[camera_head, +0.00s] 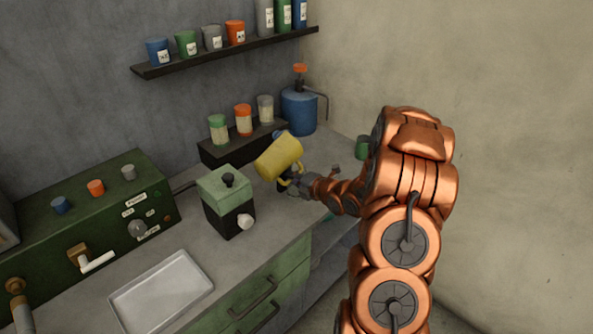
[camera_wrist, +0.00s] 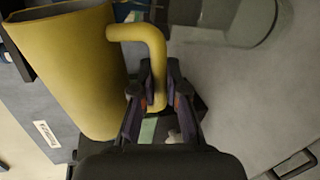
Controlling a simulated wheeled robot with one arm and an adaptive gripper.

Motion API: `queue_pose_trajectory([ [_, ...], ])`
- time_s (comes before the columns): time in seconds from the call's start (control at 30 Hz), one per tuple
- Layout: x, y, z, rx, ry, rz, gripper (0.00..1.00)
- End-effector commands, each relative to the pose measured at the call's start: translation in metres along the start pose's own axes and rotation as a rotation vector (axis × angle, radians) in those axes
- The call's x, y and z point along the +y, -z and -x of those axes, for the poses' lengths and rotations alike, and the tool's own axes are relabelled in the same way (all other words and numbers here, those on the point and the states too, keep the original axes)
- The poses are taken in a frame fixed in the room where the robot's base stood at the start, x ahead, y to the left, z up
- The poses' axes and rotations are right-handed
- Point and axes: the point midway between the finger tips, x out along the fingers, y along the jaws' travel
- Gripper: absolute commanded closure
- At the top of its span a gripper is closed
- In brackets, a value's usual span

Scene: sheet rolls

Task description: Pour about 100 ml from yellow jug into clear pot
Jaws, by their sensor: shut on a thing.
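The yellow jug (camera_head: 279,157) is in the air above the back of the counter, clearly tilted in the head view. My gripper (camera_head: 297,183) is shut on its handle. In the wrist view, the handle (camera_wrist: 155,55) passes between the two fingers of my gripper (camera_wrist: 159,85), and the jug body (camera_wrist: 75,70) fills the left side. I cannot make out the clear pot in the head view. A faint see-through rounded shape (camera_wrist: 235,25) at the top right of the wrist view may be it. No stream of liquid shows, and the jug's contents are hidden.
A green and black machine (camera_head: 228,203) stands in front of the jug. Behind are a low black rack with jars (camera_head: 243,120) and a blue pump container (camera_head: 299,110). A white tray (camera_head: 161,292) lies at the front left. A green cup (camera_head: 362,147) is near my arm.

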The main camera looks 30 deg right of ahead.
Motion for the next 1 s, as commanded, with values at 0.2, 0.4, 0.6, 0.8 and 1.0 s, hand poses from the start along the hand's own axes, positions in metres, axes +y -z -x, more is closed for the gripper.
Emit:
queue_pose_trajectory([
  [0.2,-0.003,0.002,-0.001,0.008,-0.005,-0.03,1.0],
  [0.4,-0.003,0.004,-0.002,0.011,-0.007,-0.037,1.0],
  [0.6,-0.002,0.008,-0.001,0.014,-0.009,-0.046,1.0],
  [0.8,-0.001,0.011,-0.001,0.016,-0.01,-0.056,1.0],
  [1.0,0.0,0.012,-0.001,0.019,-0.012,-0.065,1.0],
])
